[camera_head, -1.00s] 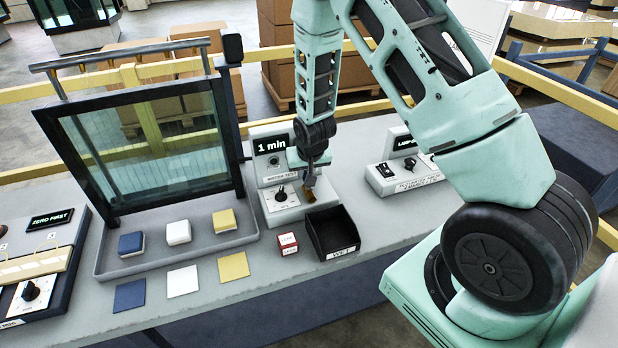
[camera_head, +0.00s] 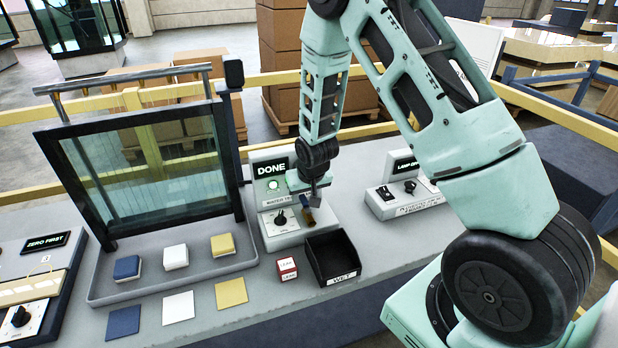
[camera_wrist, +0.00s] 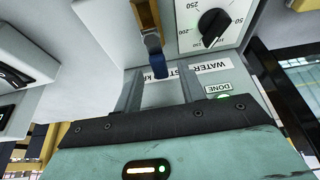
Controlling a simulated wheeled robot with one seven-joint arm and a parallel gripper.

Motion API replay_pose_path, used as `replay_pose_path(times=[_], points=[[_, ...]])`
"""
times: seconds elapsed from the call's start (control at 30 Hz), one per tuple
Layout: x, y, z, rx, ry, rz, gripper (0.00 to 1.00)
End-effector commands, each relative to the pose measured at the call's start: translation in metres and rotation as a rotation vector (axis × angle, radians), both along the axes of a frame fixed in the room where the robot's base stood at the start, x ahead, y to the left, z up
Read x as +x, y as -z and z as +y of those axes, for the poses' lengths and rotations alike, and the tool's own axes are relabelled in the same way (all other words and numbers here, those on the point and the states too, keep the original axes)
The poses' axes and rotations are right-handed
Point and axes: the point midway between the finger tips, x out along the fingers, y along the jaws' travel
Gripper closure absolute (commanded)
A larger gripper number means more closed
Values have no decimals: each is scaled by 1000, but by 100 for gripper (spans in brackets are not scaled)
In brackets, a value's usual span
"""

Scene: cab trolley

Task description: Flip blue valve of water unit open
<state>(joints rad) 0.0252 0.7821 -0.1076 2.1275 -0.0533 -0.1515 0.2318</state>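The water unit (camera_head: 268,173) stands on the bench, its screen reading DONE with a green lamp lit below. It has a black dial (camera_head: 280,217) on its white panel, also seen in the wrist view (camera_wrist: 213,27). Its blue valve (camera_wrist: 157,62) is a small blue handle on a brass-coloured body (camera_wrist: 146,15). My gripper (camera_wrist: 160,74) is open, with its two grey fingers apart. The blue handle shows between and just beyond the fingertips, with a gap visible on each side. In the head view my gripper (camera_head: 316,192) is just above the valve, which it partly hides.
A black open bin marked WET (camera_head: 332,260) and a red and white block (camera_head: 287,268) stand in front of the unit. A lamp unit (camera_head: 407,195) is to the right. A glass-framed stand and a tray (camera_head: 177,284) with coloured blocks are to the left.

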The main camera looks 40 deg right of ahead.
Motion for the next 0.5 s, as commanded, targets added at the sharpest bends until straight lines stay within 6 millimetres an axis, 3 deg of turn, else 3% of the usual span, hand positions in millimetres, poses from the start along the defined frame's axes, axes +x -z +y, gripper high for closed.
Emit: replay_pose_path(times=[0.5], points=[[-33, -85, 10, -1, -3, -6, 60]])
